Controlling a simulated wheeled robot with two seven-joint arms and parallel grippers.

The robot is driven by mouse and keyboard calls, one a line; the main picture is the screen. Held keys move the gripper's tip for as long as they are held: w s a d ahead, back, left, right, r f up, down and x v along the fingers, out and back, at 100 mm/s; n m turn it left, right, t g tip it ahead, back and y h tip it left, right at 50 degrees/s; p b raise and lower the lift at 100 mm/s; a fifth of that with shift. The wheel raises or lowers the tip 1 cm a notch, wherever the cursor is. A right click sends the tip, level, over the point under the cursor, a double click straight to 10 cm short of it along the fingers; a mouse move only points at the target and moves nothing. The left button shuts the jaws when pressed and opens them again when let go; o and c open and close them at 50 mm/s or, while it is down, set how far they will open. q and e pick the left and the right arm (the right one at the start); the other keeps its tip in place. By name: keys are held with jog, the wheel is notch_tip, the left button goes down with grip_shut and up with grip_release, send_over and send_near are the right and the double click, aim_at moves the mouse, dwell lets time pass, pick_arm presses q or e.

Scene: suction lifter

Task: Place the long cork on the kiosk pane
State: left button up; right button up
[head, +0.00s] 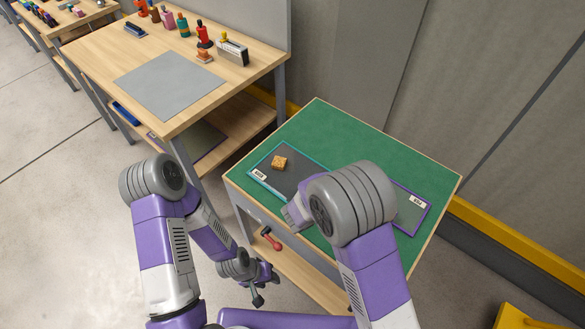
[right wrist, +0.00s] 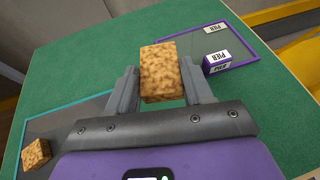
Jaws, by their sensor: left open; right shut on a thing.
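My right gripper (right wrist: 160,80) is shut on a long cork block (right wrist: 162,62), which stands between its two fingers in the right wrist view. In the head view my right arm hides this cork. A smaller cork block (head: 279,163) lies on the teal-edged pane (head: 283,184) at the left of the green table; it also shows in the right wrist view (right wrist: 36,154). That pane's label is too small to read. The purple-edged pane (head: 410,214) at the right bears a PIER label (right wrist: 215,28). My left gripper (head: 264,285) is open and empty, low in front of the table.
The green tabletop (head: 335,130) is clear behind the panes. A wooden bench (head: 110,70) with a grey mat and several small items stands at the left.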

aim_at(291, 174)
jog(key=w+a+n+t+y+b, duration=0.1)
jog(key=w+a+b, duration=0.3)
jog(key=a, duration=0.3)
jog(key=w+a+n+t+y+b, duration=0.1)
jog(key=w+a+b, duration=0.3)
jog(key=a, duration=0.3)
notch_tip(291, 174, down, 10)
jog(key=b, duration=0.3)
jog(key=shift+s+a+r+b, duration=0.15)
jog(key=shift+r+b, duration=0.1)
jog(key=shift+b, duration=0.15)
jog(key=o, duration=1)
jog(key=shift+f, duration=0.1)
